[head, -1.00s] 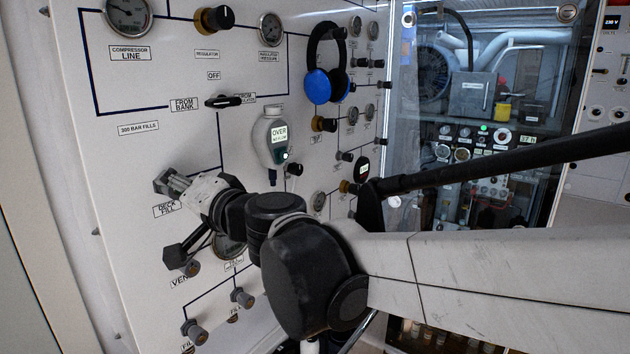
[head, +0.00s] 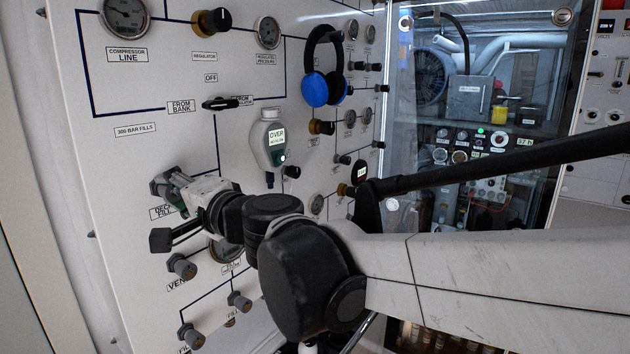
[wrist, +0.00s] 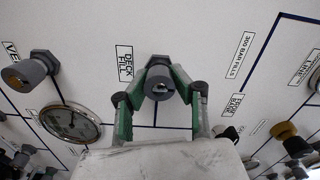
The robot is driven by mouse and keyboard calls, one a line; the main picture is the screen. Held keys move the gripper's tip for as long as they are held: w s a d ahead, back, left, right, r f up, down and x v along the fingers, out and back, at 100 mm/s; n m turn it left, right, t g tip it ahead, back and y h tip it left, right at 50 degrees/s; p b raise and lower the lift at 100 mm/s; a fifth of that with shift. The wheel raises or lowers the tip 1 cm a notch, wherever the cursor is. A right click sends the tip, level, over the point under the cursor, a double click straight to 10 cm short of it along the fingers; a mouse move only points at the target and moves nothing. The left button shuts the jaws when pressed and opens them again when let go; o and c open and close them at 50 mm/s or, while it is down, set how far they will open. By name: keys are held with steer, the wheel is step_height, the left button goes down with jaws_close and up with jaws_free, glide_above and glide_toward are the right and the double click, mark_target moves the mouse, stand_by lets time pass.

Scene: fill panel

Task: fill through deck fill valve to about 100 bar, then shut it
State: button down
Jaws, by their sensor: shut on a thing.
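The deck fill valve (head: 159,186) is a grey knob on the white panel, beside its DECK FILL label; it also shows in the wrist view (wrist: 160,84). My gripper (head: 170,190) has its green-edged fingers (wrist: 160,92) closed around the knob, one on each side. A round gauge (wrist: 71,122) sits beside the valve in the wrist view, its reading too small to tell. In the head view this gauge (head: 222,252) is partly hidden behind my wrist. The vent valve (head: 181,266) is below the deck fill valve, and also in the wrist view (wrist: 27,75).
More knobs, including a fill valve (head: 192,336), stick out below. A glass-fronted cabinet (head: 480,110) stands at the right.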

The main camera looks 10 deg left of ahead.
steer(key=c, duration=1.4)
jaws_free()
steer(key=shift+d, duration=0.15)
steer(key=v, duration=1.1)
steer(key=shift+s+d, duration=0.25)
steer(key=shift+d, duration=0.05)
